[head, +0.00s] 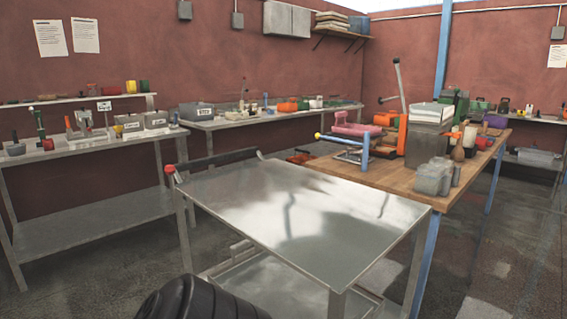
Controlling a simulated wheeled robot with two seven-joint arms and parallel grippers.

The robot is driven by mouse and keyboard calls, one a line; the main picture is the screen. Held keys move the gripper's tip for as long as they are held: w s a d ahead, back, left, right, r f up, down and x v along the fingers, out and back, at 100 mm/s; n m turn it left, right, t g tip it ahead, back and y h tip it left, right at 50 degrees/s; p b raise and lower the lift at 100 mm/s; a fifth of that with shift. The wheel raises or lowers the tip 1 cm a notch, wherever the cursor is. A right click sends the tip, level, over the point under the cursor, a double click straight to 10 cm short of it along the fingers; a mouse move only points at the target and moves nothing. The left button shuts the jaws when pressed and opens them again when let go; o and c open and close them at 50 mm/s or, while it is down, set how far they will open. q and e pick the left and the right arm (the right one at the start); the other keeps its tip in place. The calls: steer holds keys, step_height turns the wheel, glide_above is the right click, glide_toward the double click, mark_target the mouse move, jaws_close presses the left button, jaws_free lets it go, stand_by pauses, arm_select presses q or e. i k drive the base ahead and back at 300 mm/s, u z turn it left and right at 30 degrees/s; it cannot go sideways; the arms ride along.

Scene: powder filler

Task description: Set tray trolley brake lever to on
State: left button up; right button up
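The tray trolley (300,205) stands in the centre front, with a bare, shiny metal top and a lower metal shelf. A dark bar (220,160) runs along its far left edge. A small red knob (169,169) sits at the near left end of that bar. It may be the brake lever's tip, but I cannot tell its setting from here. Neither of my grippers is in view.
A wooden-topped bench (380,178) with a lever press, jars and boxes stands close behind the trolley's right side. A metal bench (90,145) stands at the left. A black ribbed rounded object (195,300) is at the bottom front. Floor at the left is clear.

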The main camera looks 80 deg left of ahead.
mark_target(169, 169)
steer(key=u, duration=3.5)
steer(key=i, duration=1.65)
steer(key=z, duration=5.25)
